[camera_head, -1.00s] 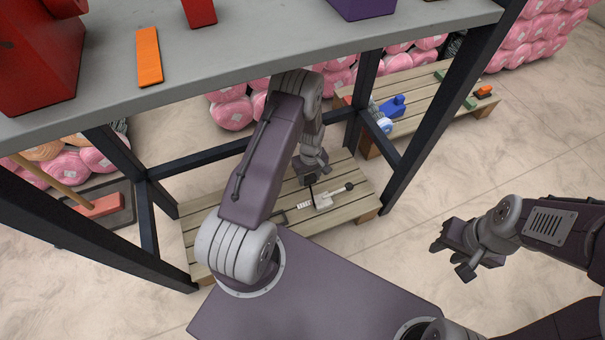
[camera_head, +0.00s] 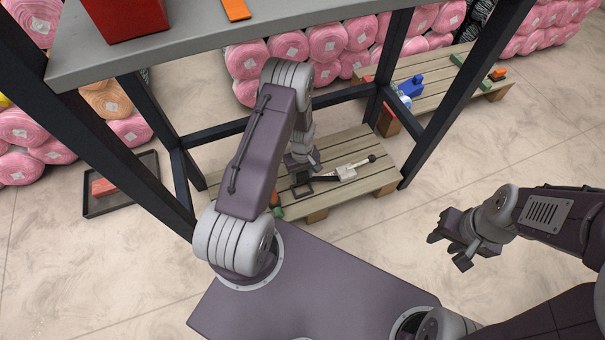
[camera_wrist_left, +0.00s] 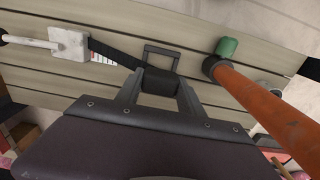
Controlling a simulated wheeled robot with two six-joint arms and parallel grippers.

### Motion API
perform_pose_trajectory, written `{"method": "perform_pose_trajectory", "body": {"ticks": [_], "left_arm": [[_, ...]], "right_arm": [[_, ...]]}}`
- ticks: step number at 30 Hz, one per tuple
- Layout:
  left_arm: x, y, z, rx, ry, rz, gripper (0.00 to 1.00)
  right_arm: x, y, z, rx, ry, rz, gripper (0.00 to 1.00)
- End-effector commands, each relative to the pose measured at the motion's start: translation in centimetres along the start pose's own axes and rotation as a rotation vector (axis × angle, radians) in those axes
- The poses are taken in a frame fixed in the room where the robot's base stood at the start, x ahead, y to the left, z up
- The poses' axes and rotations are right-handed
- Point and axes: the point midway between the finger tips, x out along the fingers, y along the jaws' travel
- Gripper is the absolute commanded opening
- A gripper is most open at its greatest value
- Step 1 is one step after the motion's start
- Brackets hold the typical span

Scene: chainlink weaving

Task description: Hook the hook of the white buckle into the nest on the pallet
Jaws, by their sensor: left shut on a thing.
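The white buckle (camera_head: 346,172) lies on the wooden pallet (camera_head: 365,146) under the table, with a pale rod ending in a dark knob. In the left wrist view the buckle (camera_wrist_left: 68,44) is at upper left. A black strap (camera_wrist_left: 112,53) runs from it to my left gripper (camera_wrist_left: 158,92). My left gripper is shut on the black strap end, low over the pallet. A dark rectangular frame (camera_wrist_left: 163,51) stands just beyond the fingers; I cannot tell whether it is the nest. The hook is not clearly distinguishable. My right gripper (camera_head: 449,252) is open and empty, off to the right.
Another pallet (camera_head: 440,90) with blue and green items stands behind. Pink rolls (camera_head: 285,47) line the back.

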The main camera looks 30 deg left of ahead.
Motion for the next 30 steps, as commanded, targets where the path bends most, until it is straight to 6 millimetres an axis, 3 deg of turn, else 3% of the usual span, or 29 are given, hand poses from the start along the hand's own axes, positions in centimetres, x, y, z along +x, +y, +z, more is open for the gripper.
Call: {"method": "perform_pose_trajectory", "body": {"ticks": [4, 19, 30], "left_arm": [[0.0, 0.0, 0.0, 0.000, -0.001, 0.000, 0.04], [6.5, 0.0, 0.0, 0.000, 0.000, 0.000, 0.04], [7.0, 0.0, 0.0, 0.000, 0.000, 0.000, 0.04]], "right_arm": [[-0.5, 0.0, 0.0, 0.000, 0.000, 0.000, 0.36], [4.2, 0.1, 0.5, 0.000, 0.000, 0.000, 0.36], [4.3, 0.1, 0.5, 0.000, 0.000, 0.000, 0.36]]}}
